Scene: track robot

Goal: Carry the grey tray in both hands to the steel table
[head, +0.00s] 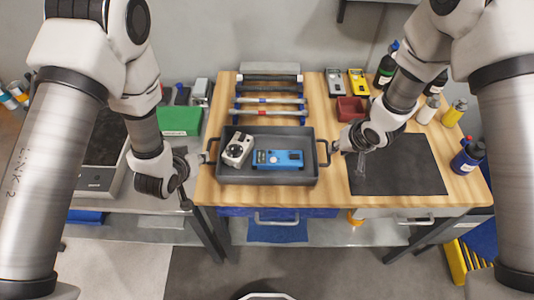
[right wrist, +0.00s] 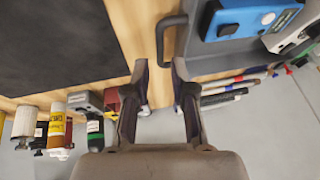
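The grey tray (head: 268,181) sits on the wooden workbench top, with a looped handle at each end. It holds a white device with a round dial (head: 238,149) and a blue meter (head: 280,159). My left gripper (head: 197,163) is beside the tray's left handle; its fingers are too small to tell whether they are open. My right gripper (right wrist: 160,68) is open at the tray's right handle (right wrist: 163,40), whose bar shows between the fingertips in the right wrist view. A grey metal-topped table (head: 125,203), seemingly the steel table, stands left of the workbench.
A black mat (head: 405,172) lies right of the tray. A rack of rods (head: 268,100) stands behind it. A green box (head: 180,121) and other items occupy the left table.

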